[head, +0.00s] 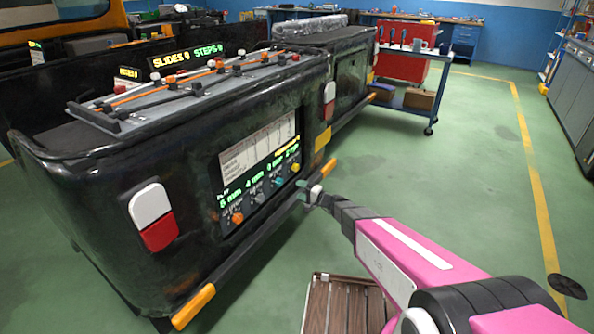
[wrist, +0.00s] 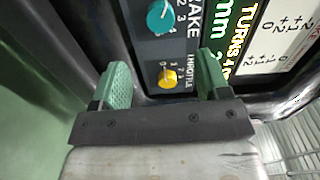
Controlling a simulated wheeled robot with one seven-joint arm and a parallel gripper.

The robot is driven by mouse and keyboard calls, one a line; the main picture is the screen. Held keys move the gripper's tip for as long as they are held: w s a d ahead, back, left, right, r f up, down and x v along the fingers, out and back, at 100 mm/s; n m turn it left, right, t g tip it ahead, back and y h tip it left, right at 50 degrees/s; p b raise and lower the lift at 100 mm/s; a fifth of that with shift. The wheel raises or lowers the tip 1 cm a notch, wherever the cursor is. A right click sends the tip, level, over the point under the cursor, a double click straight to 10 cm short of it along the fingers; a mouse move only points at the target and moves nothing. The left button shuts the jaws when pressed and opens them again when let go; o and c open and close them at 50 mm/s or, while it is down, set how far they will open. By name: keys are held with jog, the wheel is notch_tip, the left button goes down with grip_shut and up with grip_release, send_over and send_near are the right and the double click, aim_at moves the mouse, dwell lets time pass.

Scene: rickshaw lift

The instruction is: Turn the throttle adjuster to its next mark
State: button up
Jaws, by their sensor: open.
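The throttle adjuster is a small yellow knob (wrist: 168,78) under the word THROTTLE on the dark panel, with small number marks beside it. In the head view it is the rightmost knob (head: 295,168) of the row on the black rickshaw's rear. My gripper (wrist: 163,76) is open, with one green finger on each side of the yellow knob in the wrist picture. The fingers look apart from the knob; how far their tips are from the panel is unclear. In the head view my gripper (head: 309,190) is close to the panel's lower right corner.
A teal knob (wrist: 160,16) sits beside the yellow one, under the word BRAKE. In the head view, orange, grey and teal knobs fill the row's left. An orange-tipped bumper bar (head: 250,254) runs below the panel. A wooden slatted piece (head: 340,304) stands below my arm.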

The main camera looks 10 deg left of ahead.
jog(key=n, duration=1.7)
send_near(297, 168)
jog(key=x, duration=1)
jog(key=shift+w+f, duration=0.15)
jog(key=shift+w, duration=0.05)
jog(key=c, duration=0.9)
